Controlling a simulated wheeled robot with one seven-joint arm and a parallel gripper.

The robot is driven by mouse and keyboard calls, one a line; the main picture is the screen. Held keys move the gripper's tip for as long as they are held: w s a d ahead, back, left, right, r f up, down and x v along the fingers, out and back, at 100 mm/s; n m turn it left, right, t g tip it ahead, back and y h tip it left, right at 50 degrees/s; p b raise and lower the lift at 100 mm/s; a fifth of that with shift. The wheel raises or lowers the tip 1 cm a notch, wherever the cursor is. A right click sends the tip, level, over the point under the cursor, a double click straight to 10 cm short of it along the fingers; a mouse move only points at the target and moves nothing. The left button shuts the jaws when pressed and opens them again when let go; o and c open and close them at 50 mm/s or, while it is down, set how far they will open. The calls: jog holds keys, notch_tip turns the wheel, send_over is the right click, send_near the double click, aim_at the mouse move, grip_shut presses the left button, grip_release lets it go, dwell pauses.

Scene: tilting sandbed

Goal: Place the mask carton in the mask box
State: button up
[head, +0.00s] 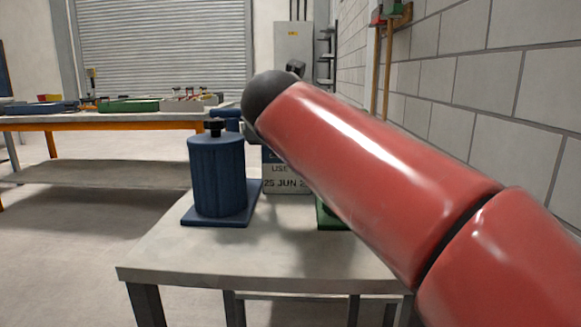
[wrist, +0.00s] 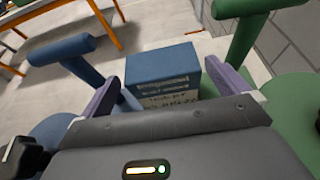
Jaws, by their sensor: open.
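A box-shaped carton with a blue top and a printed label (wrist: 162,72) appears in the wrist view between the two purple fingers of my gripper (wrist: 172,88). The gripper is open, with gaps on both sides of the carton; how far it is from the tips I cannot tell. In the head view, the carton (head: 285,180) stands upright on the near table, its label reading "USE" and "25 JUN". My red arm partly covers it and hides the gripper there. I cannot tell which container is the mask box.
A ribbed blue cylinder (head: 217,172) with a dark knob stands on a blue base left of the carton. A green base (head: 330,216) is mostly behind my arm. T-shaped blue (wrist: 62,50) and green (wrist: 240,22) posts flank the carton. A back bench (head: 90,122) holds trays.

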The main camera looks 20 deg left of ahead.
jog(key=x, duration=0.6)
jog(key=shift+w, duration=0.15)
jog(key=c, duration=0.9)
jog(key=shift+r, duration=0.15)
